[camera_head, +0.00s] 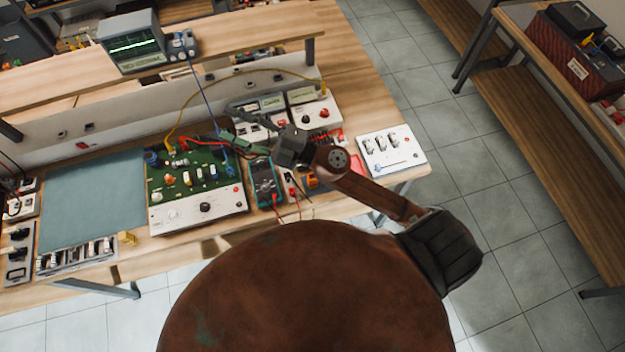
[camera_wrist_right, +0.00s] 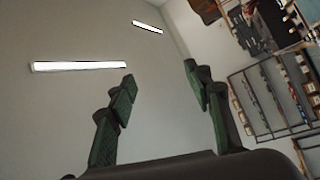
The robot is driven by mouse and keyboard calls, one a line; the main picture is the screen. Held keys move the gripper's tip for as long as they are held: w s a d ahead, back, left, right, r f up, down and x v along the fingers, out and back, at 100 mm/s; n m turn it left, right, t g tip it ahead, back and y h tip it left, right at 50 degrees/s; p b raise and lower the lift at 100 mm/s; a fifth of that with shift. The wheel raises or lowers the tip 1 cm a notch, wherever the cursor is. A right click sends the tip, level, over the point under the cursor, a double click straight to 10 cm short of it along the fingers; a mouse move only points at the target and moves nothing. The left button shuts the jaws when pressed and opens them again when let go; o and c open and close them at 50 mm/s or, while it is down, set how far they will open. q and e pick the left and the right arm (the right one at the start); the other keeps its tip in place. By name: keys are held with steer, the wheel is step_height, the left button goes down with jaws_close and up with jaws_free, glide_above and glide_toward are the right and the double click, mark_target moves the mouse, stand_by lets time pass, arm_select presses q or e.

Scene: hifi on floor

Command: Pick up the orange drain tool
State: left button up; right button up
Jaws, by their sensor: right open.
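My right gripper (camera_head: 227,122) is open above the workbench, its fingers pointing left over the back edge of a green circuit board. In the right wrist view the open fingers (camera_wrist_right: 159,72) are apart with nothing between them, facing a bare wall and ceiling lights. I cannot clearly identify the orange drain tool. A small orange item (camera_head: 312,181) lies on the bench just beneath my right forearm, partly hidden, and I cannot tell whether it is the tool. My left gripper is not in view.
The green circuit board (camera_head: 222,172) on its white base has wires and probes around it. A multimeter (camera_head: 264,181) lies beside it. A teal mat (camera_head: 92,200) is clear. An oscilloscope (camera_head: 133,42) stands on the shelf. A white switch panel (camera_head: 392,150) sits at the bench's right end.

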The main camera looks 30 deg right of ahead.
steer(key=s+a+f+n+g+y, duration=0.2)
steer(key=s+a+f+n+g, duration=0.15)
steer(key=a+n+g, duration=0.2)
steer(key=n+g+h, duration=0.6)
steer(key=g+h, duration=0.3)
steer(key=h, duration=0.7)
glide_above(312, 176)
steer(key=a, duration=0.1)
steer(key=shift+m, duration=0.25)
steer(key=f, duration=2.7)
steer(key=shift+s+a+f, duration=0.15)
steer(key=shift+s+a, duration=0.05)
steer(key=shift+s, duration=0.1)
steer(key=shift+d+f+h, duration=0.2)
steer(key=shift+d+f, duration=0.05)
steer(key=shift+f, duration=0.3)
steer(key=shift+d+f+h, duration=0.2)
steer(key=shift+f, duration=0.35)
steer(key=shift+w+d+f+p, duration=0.15)
steer(key=shift+f+p, duration=0.3)
steer(key=shift+f, duration=0.95)
steer(key=shift+w+d+f+p, duration=0.15)
steer(key=shift+f+p, duration=0.25)
steer(key=shift+f, duration=0.95)
